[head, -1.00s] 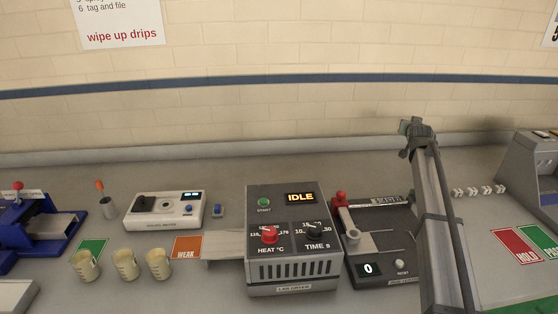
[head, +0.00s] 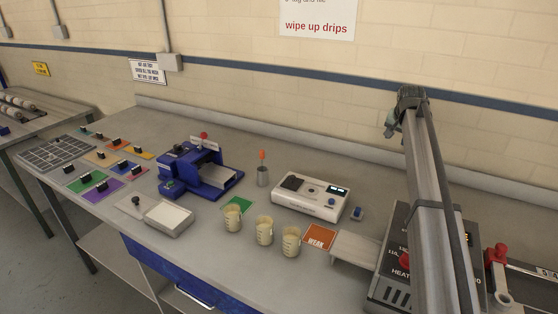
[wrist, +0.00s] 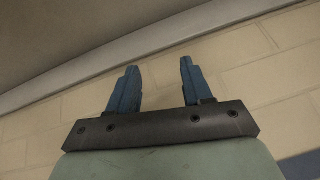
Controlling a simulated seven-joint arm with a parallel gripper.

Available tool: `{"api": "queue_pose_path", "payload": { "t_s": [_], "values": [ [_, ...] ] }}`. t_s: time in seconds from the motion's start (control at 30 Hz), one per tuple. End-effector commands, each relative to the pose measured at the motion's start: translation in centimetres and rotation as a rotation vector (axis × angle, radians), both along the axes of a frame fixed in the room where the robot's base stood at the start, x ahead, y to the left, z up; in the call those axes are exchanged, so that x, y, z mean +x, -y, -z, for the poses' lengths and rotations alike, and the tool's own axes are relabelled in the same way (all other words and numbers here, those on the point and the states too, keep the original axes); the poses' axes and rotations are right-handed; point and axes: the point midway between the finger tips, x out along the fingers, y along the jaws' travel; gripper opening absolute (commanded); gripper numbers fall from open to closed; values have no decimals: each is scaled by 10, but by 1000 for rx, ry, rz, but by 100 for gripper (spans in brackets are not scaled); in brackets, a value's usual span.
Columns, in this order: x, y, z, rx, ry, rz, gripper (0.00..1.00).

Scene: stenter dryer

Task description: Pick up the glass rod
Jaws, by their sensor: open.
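I cannot make out a glass rod for certain in either view. In the head view, an orange-tipped tool stands tilted in a small grey metal cup (head: 262,178); its material is too small to tell. Three beakers with pale contents stand in a row in front: the left beaker (head: 232,218), the middle beaker (head: 264,231) and the right beaker (head: 290,242). My gripper (wrist: 156,78) is open and empty in the wrist view, its two blue fingers apart against the brick wall. In the head view my arm rises at the right, well away from the cup and beakers.
A blue machine (head: 203,172), a white instrument (head: 309,197) and a scale-like tray (head: 168,219) stand on the bench. The dryer box (head: 392,265) is partly behind my arm. Colour swatches with black clips and a grid tray (head: 55,152) lie at the left.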

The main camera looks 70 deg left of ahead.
Motion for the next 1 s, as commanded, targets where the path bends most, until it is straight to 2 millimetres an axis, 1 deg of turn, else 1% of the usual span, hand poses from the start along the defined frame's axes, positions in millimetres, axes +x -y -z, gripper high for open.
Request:
{"api": "queue_pose_path", "payload": {
  "t_s": [0.03,0.07,0.1,0.17,0.2,0.27,0.3,0.37,0.4,0.47,0.5,0.6,0.7,0.8,0.9,1.0],
  "values": [
    [-33,-22,-5,-26,-24,-27,50],
    [-51,-30,-6,-44,-38,-40,50],
    [-76,-41,-9,-69,-57,-57,50],
    [-114,-56,-13,-108,-86,-82,50],
    [-140,-66,-16,-133,-103,-100,50],
    [-179,-78,-21,-173,-127,-126,50],
    [-205,-85,-25,-200,-143,-142,50],
    [-244,-95,-31,-242,-163,-167,50],
    [-271,-100,-35,-270,-175,-184,50],
    [-308,-107,-41,-312,-193,-206,50],
    [-331,-110,-45,-338,-202,-220,50],
    [-381,-114,-54,-396,-219,-250,50],
    [-417,-115,-61,-440,-231,-270,50],
    [-439,-114,-66,-467,-238,-282,50],
    [-448,-114,-66,-480,-241,-287,50],
    [-450,-113,-61,-483,-242,-287,50]
  ]
}}
